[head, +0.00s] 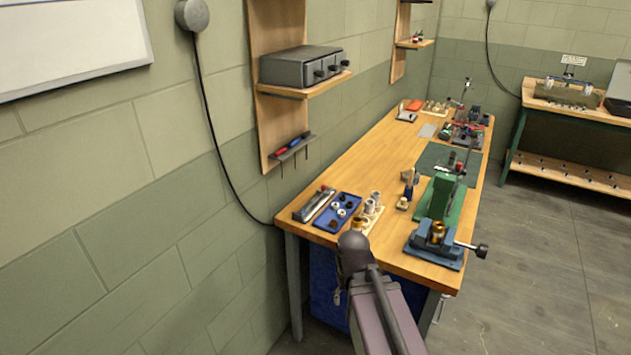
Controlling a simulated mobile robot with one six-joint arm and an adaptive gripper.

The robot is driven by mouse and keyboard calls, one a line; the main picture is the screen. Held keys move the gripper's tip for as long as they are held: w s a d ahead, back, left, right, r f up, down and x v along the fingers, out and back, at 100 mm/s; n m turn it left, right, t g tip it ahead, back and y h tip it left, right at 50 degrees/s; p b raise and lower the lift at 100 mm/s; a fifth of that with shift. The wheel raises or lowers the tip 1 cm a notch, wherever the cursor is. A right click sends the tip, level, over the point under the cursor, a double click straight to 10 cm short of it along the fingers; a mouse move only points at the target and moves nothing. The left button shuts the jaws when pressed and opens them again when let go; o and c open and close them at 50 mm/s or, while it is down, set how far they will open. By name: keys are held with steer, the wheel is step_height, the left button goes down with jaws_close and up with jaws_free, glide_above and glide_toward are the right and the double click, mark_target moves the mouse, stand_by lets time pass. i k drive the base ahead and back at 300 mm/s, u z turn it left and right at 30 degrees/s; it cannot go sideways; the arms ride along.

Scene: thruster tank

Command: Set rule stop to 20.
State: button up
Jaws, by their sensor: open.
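A long grey metal piece with a red part at its far end (315,204) lies at the near left corner of the wooden bench. It may be the rule with its stop, but scale marks and the stop's setting are too small to read. My arm rises from the bottom of the head view, its grey joint in front of the bench's near edge. I cannot make out my gripper's fingers; the arm's end is not clearly seen.
Beside the grey piece are a blue tray (327,222) of small parts and a pale holder with grey cylinders (375,201). A blue vise (432,254) and green press (437,200) stand on the right. Bare wood (365,165) lies along the wall side.

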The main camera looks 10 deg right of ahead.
mark_target(322, 187)
steer(key=u, duration=0.1)
steer(key=i, duration=0.85)
steer(key=z, duration=0.15)
